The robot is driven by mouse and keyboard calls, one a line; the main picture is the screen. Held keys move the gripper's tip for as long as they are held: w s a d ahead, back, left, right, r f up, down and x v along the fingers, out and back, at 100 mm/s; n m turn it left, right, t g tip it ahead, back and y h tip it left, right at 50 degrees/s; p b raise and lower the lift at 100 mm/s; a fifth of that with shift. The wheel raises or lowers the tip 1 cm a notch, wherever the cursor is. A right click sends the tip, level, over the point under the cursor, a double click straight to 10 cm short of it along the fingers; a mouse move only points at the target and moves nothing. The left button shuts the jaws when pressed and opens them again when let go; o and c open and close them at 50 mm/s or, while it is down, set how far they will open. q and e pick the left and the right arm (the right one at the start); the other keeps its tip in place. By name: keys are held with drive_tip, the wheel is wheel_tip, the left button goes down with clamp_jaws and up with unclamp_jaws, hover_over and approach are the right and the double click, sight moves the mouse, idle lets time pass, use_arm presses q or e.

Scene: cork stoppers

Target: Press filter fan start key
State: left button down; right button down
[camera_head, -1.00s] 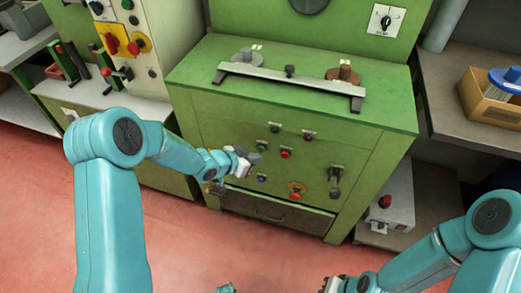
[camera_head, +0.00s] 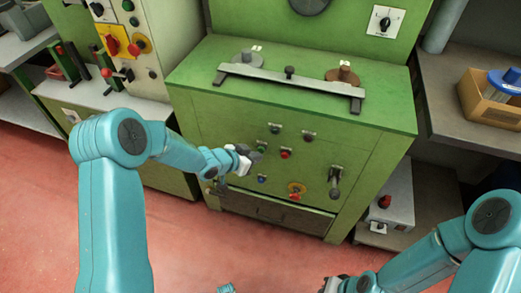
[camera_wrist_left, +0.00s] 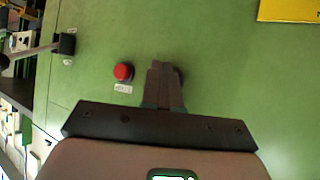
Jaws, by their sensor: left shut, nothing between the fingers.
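The green cabinet front (camera_head: 220,120) carries several small keys: a green one (camera_head: 261,151), a red one (camera_head: 285,154), a blue one (camera_head: 262,178) and two dark ones above. Their labels are too small to read. My left gripper (camera_head: 256,156) is shut and empty, its tips right by the green key, which it partly hides. I cannot tell if they touch. In the left wrist view the closed fingers (camera_wrist_left: 163,82) point at the green panel, with a red key (camera_wrist_left: 123,71) to their left. My right gripper (camera_head: 330,285) is low at the bottom edge, far from the panel.
A yellow-backed red knob (camera_head: 296,190) and a dark lever (camera_head: 335,182) sit lower right on the panel. A metal bar (camera_head: 290,76) lies on the cabinet top. A box with a red knob (camera_head: 385,202) stands to the right.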

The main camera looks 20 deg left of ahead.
use_arm(q)
drive_tip(key=shift+w, duration=0.45)
idle(0.6)
idle(0.4)
drive_tip(key=shift+s, duration=0.85)
drive_tip(key=s+b, duration=0.3)
drive_tip(key=s, duration=0.2)
idle(0.6)
